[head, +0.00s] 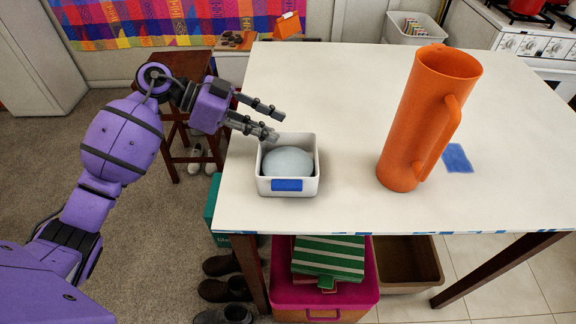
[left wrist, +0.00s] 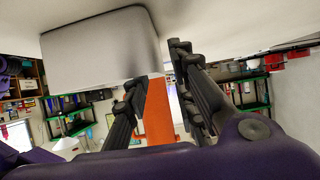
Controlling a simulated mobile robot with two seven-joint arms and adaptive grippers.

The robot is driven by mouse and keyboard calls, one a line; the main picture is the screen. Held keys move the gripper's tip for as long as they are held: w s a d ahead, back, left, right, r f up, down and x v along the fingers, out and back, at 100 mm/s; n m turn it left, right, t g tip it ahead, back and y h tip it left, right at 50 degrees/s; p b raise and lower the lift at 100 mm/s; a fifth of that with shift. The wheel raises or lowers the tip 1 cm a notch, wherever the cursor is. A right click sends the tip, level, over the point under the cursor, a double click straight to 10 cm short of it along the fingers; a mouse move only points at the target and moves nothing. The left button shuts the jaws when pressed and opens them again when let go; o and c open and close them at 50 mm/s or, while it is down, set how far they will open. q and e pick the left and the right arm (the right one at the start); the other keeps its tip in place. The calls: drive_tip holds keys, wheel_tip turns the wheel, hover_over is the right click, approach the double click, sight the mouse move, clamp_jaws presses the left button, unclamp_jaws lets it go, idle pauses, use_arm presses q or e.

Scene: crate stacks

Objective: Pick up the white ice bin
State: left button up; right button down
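The white ice bin (head: 262,183) is a small open box with a blue label on its front. It stands upright on the white table near the left front edge and holds a rounded pale grey-blue lump (head: 288,163). My left gripper (head: 279,126) is open and empty, its two fingers apart, at the bin's far left rim. I cannot tell whether a finger touches the rim. In the left wrist view the gripper (left wrist: 158,64) is open beside a pale box side, probably the bin (left wrist: 100,48). My right gripper is not in view.
A tall orange pitcher (head: 418,120) stands right of the bin on the table (head: 335,90), near a blue patch (head: 456,158). A wooden stool (head: 180,75) stands left of the table. Below are a pink crate (head: 325,295) and brown bin (head: 410,270). The table's middle is clear.

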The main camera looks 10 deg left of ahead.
sight(288, 152)
use_arm(q)
drive_tip(key=shift+w+d+f, duration=0.15)
drive_tip(key=shift+d+f, duration=0.2)
drive_tip(key=shift+d, duration=0.15)
drive_tip(key=x, duration=0.3)
drive_tip(key=shift+d+f, duration=0.2)
drive_tip(key=shift+d, duration=0.1)
drive_tip(key=shift+w+d+f, duration=0.15)
drive_tip(key=shift+d+f, duration=0.1)
drive_tip(key=shift+d, duration=0.05)
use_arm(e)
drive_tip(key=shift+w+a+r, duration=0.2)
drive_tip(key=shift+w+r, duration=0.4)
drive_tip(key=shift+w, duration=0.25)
use_arm(q)
drive_tip(key=shift+c, duration=0.2)
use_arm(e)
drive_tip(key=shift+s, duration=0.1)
use_arm(q)
clamp_jaws()
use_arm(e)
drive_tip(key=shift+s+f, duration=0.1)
